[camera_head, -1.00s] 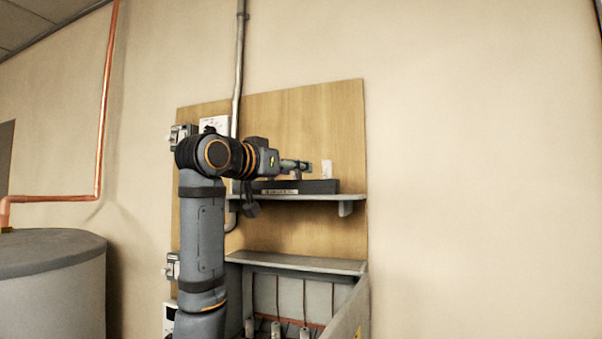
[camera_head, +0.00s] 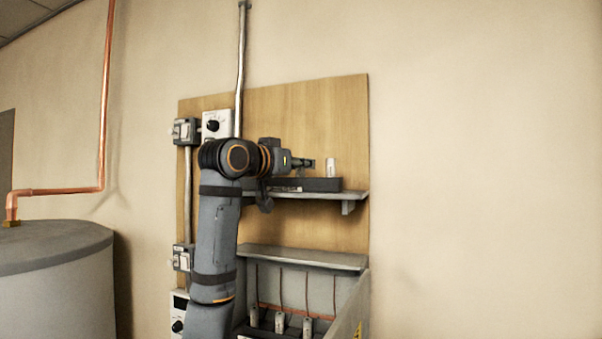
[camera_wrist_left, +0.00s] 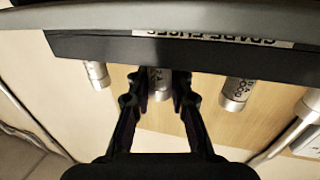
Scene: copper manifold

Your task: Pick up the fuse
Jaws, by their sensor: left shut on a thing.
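My left gripper (camera_head: 310,162) is over the black fuse rack (camera_head: 322,184) on the upper shelf. In the left wrist view, my left gripper (camera_wrist_left: 160,88) is shut on a pale cylindrical fuse (camera_wrist_left: 159,93) with printed text. The fuse is between the two dark fingers, against the rack (camera_wrist_left: 100,47); I cannot tell whether it is still seated there. Another pale fuse (camera_head: 333,167) stands upright in the rack, right of the gripper. The wrist view shows one fuse (camera_wrist_left: 97,75) left of the fingers and another (camera_wrist_left: 237,91) to the right. My right gripper is not in view.
The upper shelf (camera_head: 355,196) is fixed to a wooden board (camera_head: 300,110). A lower ledge (camera_head: 300,257) has a box beneath it with fuse-like parts (camera_head: 279,322) and wires. A grey tank (camera_head: 60,285) stands at left. The wall at right is clear.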

